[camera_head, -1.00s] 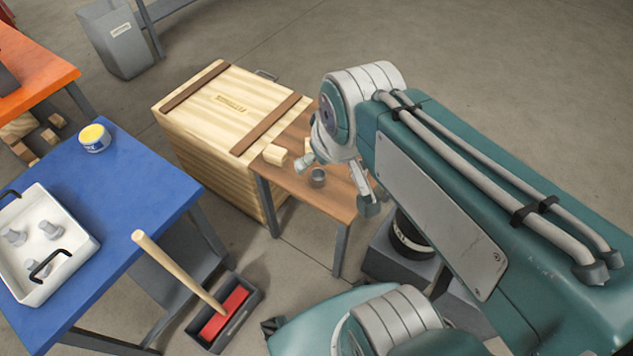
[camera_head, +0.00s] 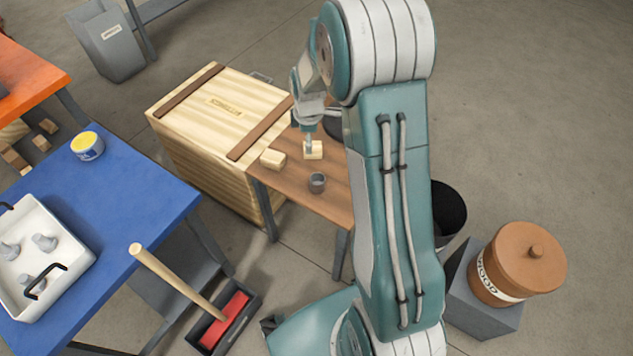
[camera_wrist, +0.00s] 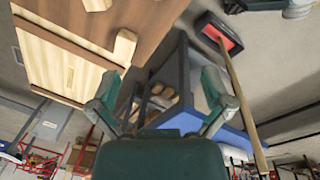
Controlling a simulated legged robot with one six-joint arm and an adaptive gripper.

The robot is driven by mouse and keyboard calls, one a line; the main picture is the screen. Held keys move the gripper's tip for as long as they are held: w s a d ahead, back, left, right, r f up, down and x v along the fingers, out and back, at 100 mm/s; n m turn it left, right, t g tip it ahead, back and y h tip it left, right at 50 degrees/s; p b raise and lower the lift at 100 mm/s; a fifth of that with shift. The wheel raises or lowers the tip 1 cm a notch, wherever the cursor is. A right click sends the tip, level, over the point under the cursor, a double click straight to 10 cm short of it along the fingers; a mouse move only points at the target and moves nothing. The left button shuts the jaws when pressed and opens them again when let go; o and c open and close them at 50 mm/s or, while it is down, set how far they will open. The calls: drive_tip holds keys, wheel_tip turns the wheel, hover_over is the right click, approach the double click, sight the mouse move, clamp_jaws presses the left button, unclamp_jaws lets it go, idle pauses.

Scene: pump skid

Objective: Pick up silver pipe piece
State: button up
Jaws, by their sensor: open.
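A small grey, hollow pipe piece (camera_head: 316,182) stands upright on the brown side table (camera_head: 320,197). Several grey pipe pieces (camera_head: 44,243) lie in a white tray (camera_head: 60,295) on the blue table at the left; I cannot tell which is the silver one meant. My gripper (camera_head: 309,135) is above the far part of the brown table, beyond the lone pipe piece, partly hidden by my arm. In the wrist view my gripper (camera_wrist: 160,88) has its fingers spread wide with nothing between them. I cannot make out a pipe piece there.
Two pale wooden blocks (camera_head: 272,158) (camera_head: 313,150) sit on the brown table, beside a large wooden crate (camera_head: 200,130). A yellow-topped can (camera_head: 87,146) stands on the blue table (camera_head: 120,205). A long-handled red tool (camera_head: 224,319) and a lidded brown pot (camera_head: 517,265) are nearer.

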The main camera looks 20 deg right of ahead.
sight(317, 182)
drive_tip(key=f+n, duration=0.1)
drive_tip(key=f, duration=0.5)
drive_tip(key=w+d+f+n, duration=0.1)
drive_tip(key=f, duration=0.5)
drive_tip(key=d+f+n+g, duration=0.1)
drive_tip(key=f, duration=0.5)
drive_tip(key=shift+w+d+n, duration=0.25)
drive_tip(key=shift+n, duration=0.15)
drive_tip(key=shift+d+f, duration=0.2)
drive_tip(key=shift+f, duration=1.4)
drive_tip(key=shift+d+f, duration=0.2)
drive_tip(key=shift+f, duration=1.35)
drive_tip(key=c, duration=1.2)
